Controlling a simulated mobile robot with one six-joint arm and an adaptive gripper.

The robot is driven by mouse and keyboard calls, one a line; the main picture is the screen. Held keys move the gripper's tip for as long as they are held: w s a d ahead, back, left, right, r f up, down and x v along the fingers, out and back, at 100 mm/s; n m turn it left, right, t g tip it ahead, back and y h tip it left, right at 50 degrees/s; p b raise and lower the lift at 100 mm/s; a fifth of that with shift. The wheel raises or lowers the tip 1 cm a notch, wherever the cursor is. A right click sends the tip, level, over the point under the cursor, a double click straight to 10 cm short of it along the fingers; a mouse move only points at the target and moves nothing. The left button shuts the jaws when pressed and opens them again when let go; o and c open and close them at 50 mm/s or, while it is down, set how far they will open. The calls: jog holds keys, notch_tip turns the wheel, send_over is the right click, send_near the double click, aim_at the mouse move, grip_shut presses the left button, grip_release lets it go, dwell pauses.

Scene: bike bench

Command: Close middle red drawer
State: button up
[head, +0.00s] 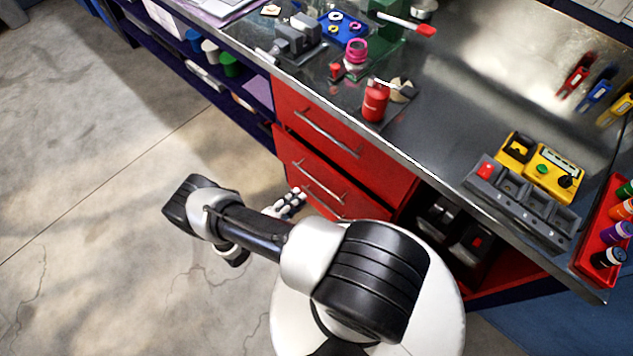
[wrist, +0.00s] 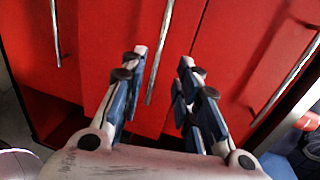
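The red drawer unit stands under the bench. Its middle red drawer (head: 308,176) has a silver bar handle (head: 318,181) and seems to stick out slightly below the top drawer (head: 345,148), with a dark gap between them. My gripper (head: 297,197) is low in front of the drawers, by the middle and lower handles. In the wrist view my gripper (wrist: 163,58) is open and empty, its fingertips on either side of the middle drawer's handle (wrist: 159,55). I cannot tell whether they touch the drawer front. My arm hides part of the lower drawer in the head view.
The metal worktop (head: 450,100) juts over the drawers. A red bottle (head: 375,101) stands near its front edge, and a yellow device (head: 540,165) lies farther right. An open shelf (head: 455,235) is right of the drawers. Bare concrete floor (head: 100,180) is free on the left.

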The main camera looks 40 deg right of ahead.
aim_at(318, 182)
jog(key=b+x, duration=0.1)
jog(key=x, duration=1)
jog(key=shift+d+f, duration=0.1)
jog(key=shift+c, duration=0.3)
grip_shut()
jog(key=shift+s, duration=0.1)
